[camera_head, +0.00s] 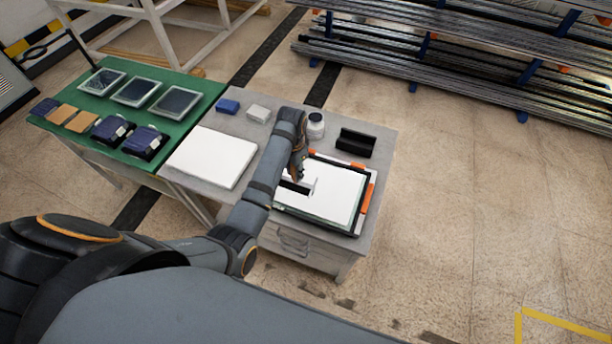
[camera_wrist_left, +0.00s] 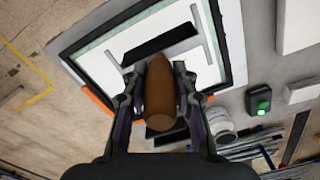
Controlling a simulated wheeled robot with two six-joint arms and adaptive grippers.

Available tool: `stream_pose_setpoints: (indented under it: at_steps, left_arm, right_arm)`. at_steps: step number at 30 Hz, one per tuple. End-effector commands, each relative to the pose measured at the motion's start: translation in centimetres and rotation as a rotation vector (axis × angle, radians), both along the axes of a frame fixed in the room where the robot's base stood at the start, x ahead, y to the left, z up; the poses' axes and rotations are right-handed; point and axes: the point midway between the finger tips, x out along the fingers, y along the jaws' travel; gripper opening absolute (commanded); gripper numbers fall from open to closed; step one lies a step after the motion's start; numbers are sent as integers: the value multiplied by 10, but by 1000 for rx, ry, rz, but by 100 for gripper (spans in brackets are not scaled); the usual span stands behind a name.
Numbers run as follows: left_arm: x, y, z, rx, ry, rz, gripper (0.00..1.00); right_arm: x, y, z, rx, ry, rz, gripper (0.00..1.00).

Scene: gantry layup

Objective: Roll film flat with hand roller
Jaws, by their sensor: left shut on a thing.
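My left gripper (camera_head: 296,172) is over the left part of the framed panel, with its fingers closed around the brown handle of the hand roller. In the left wrist view the gripper (camera_wrist_left: 160,92) has one finger on each side of that handle (camera_wrist_left: 159,95). The roller's black drum (camera_head: 294,188) lies low over the white film (camera_head: 335,200); I cannot tell whether it touches. The drum also shows in the left wrist view (camera_wrist_left: 160,45). The film (camera_wrist_left: 95,62) lies inside a dark-edged frame (camera_wrist_left: 75,68) with orange pieces at its side. My right gripper is not in view.
The panel is on a grey table (camera_head: 382,150). Behind it are a black holder (camera_head: 355,142) and a white jar (camera_head: 316,126). A white board (camera_head: 212,157) lies to the left, before a green table (camera_head: 190,110) with trays and packs. Metal racks stand behind.

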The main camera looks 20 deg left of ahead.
Motion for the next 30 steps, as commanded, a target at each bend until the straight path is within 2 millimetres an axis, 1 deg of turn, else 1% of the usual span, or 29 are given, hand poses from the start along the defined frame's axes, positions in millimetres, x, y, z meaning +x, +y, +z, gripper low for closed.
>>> stream_pose_setpoints:
  at_steps: [2,5,12,18,22,30]
  left_arm:
    - [0,0,0,-1,0,-1,0]
    - [0,-1,-5,-1,2,-1,0]
    - [-1,0,-31,-1,3,0,0]
    - [0,-1,-47,0,1,0,0]
    - [0,-1,-51,0,-1,0,0]
    - [0,-1,-52,0,-1,0,0]
  right_arm:
    - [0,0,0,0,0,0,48]
    - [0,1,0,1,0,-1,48]
    - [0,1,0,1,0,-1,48]
    - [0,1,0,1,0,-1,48]
    - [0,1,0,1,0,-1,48]
    - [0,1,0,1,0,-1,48]
